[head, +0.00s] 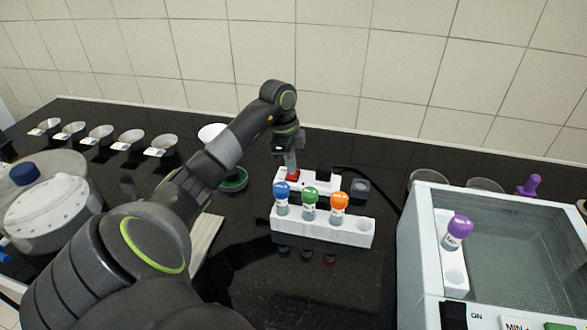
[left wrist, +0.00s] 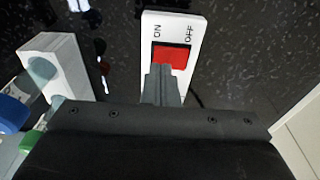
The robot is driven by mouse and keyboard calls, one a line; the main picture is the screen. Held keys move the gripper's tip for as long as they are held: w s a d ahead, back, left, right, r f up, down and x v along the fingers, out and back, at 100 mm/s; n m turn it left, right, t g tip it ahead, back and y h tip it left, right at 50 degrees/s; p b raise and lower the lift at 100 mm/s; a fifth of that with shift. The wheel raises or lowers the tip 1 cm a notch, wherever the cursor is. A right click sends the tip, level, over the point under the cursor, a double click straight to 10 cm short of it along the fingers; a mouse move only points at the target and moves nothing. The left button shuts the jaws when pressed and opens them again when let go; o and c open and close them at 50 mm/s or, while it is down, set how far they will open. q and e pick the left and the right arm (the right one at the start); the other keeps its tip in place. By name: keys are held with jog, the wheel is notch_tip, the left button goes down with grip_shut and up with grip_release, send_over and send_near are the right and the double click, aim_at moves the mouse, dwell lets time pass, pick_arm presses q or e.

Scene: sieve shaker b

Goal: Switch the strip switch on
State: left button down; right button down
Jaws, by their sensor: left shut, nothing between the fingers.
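The white power strip (head: 322,184) lies on the dark bench behind the vial rack. Its red rocker switch (head: 293,178) is at its left end, partly hidden by my left gripper (head: 291,170). In the left wrist view the strip (left wrist: 175,22) has the labels ON at left and OFF at right above the red switch (left wrist: 172,55). My left gripper (left wrist: 161,72) is shut and empty, pointing down with its fingertips over the switch's lower edge. I cannot tell whether they touch it or which side of the rocker is down. My right gripper is not in view.
A white rack (head: 322,232) with blue-, green- and orange-capped vials stands just in front of the strip. A dark cable (head: 375,178) runs right from the strip. A glass-lidded box (head: 500,240) is at right; several small bowls (head: 131,138) line the back left.

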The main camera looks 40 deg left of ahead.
aim_at(291, 176)
pick_arm(q)
jog(key=shift+f+b, duration=0.3)
jog(key=shift+f, duration=0.3)
jog(key=shift+r, duration=0.1)
notch_tip(291, 176, up, 7)
jog(key=p, duration=0.6)
dwell(0.4)
jog(key=shift+s, duration=0.1)
dwell(0.4)
